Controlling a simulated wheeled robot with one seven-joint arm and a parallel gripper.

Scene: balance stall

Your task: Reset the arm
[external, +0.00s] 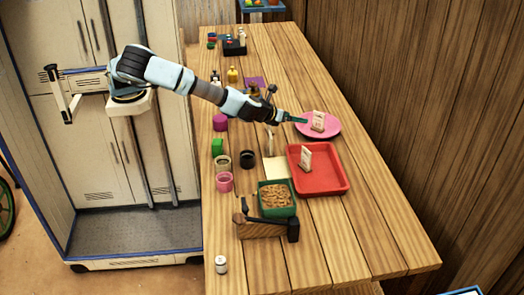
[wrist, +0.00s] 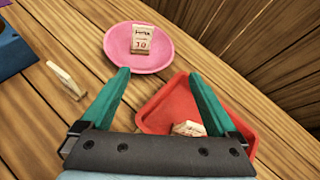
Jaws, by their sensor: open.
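My gripper (wrist: 160,95) is open and empty in the wrist view, its two green fingers spread apart above the table. In the external view my gripper (external: 302,117) hovers beside the pink plate (external: 335,127), my arm stretched out over the table. The plate also shows in the wrist view (wrist: 160,58), just beyond the fingertips. A small white block (wrist: 140,40) with dark writing and a number stands on it. The red tray (wrist: 162,107) lies partly behind the right finger.
In the external view, the red tray (external: 338,180) holds a pale marked block (external: 305,158). A green box of brown pieces (external: 277,198), a wooden block with a dark part (external: 262,229) and several jars stand nearby. A white can (external: 221,264) is near the front. The table's right side is clear.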

